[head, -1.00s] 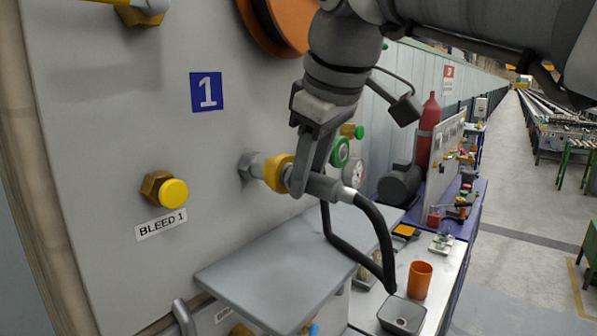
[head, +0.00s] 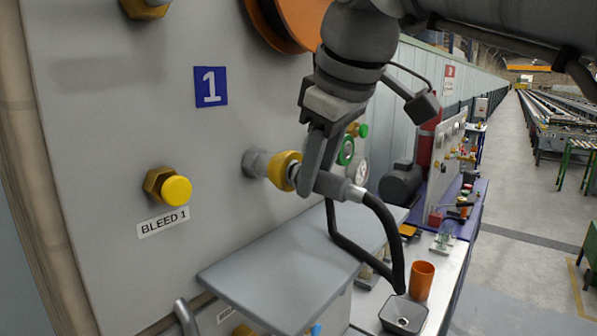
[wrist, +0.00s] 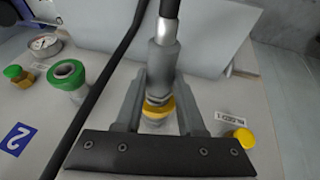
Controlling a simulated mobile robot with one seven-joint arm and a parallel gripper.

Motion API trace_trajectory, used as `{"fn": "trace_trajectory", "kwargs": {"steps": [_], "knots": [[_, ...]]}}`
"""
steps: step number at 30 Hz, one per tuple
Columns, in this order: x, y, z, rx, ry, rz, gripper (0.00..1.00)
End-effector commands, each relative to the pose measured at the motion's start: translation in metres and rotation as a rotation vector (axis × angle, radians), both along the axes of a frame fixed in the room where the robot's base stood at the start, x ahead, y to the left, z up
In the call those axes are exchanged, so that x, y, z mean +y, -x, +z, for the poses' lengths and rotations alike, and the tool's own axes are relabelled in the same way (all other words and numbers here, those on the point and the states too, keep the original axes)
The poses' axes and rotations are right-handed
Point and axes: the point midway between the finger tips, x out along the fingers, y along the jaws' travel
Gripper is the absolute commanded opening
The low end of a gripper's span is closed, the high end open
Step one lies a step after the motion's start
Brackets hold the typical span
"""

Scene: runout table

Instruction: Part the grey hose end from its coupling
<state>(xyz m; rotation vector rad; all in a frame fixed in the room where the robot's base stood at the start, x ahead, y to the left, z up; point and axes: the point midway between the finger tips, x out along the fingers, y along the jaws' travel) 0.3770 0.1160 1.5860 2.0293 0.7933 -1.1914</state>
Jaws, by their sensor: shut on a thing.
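The grey hose end (head: 336,186) points into the coupling on the upright panel, a hex fitting (head: 256,163) with a yellow collar (head: 284,170). A short silver part (head: 293,176) shows between the collar and my gripper (head: 309,182). My gripper is shut on the hose end. In the wrist view, the fingers lie on both sides of the hose end (wrist: 163,58), and the yellow collar (wrist: 158,108) is right behind it. I cannot tell whether the hose end's nose is still inside the collar. The black hose (head: 388,235) hangs from the outer end.
A yellow-capped bleed fitting (head: 175,190) is left of the coupling. A grey shelf (head: 290,275) juts out below. An orange cup (head: 420,280) and a small dark tray (head: 403,315) stand on the bench. A green-ringed fitting (wrist: 66,75) and a gauge (wrist: 44,43) are nearby.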

Motion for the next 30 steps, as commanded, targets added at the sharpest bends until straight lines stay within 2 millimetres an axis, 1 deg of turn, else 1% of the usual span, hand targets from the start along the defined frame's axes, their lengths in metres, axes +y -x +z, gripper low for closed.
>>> {"fn": "trace_trajectory", "kwargs": {"steps": [1,24,30], "knots": [[-0.009,0.005,-0.004,0.015,0.011,-0.012,0.0],[-0.037,0.027,-0.006,0.011,0.007,-0.009,0.0],[-0.039,0.029,-0.006,0.012,0.007,-0.007,0.0]]}}
